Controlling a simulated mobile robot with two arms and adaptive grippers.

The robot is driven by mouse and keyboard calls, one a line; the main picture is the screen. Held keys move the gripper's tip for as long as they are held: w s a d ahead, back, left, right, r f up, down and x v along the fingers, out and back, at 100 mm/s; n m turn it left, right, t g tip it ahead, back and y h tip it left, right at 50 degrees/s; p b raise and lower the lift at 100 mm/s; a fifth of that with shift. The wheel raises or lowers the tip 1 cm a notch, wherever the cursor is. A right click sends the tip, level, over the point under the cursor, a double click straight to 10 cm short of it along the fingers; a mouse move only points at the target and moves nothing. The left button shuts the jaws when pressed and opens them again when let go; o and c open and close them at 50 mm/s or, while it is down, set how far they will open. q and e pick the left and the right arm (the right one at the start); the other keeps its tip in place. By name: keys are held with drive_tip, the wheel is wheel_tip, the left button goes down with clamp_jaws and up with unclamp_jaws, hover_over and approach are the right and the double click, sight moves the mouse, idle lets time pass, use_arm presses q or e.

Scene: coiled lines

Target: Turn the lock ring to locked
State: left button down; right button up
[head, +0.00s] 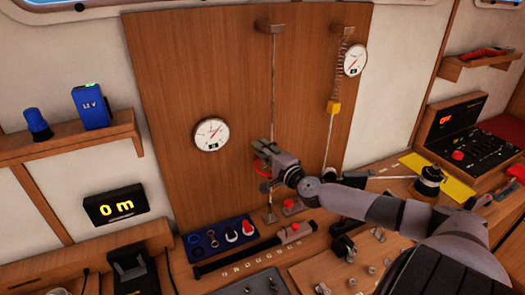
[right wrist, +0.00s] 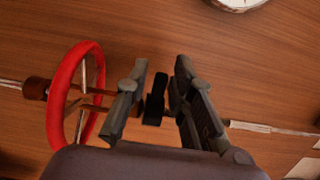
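My right gripper (head: 266,158) is at the fitting on the left vertical line on the wooden panel. In the right wrist view, its two fingers (right wrist: 162,95) stand apart on either side of a small black piece (right wrist: 155,98), which looks like the lock ring. Contact with the fingers is hard to tell. A red handwheel (right wrist: 75,95) on the same line is just left of the fingers there; in the head view the wheel (head: 262,169) is partly hidden by the gripper. The ring's locked mark cannot be read. My left gripper is out of view.
A round gauge (head: 210,134) hangs left of the line. A second line with a spring, yellow block (head: 333,107) and gauge (head: 355,60) runs to the right. Below, a blue tray (head: 220,238) of shackles and small hardware crowd the bench. A winch (head: 428,180) stands right.

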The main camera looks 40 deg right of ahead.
clamp_jaws()
drive_tip(key=shift+f, duration=0.15)
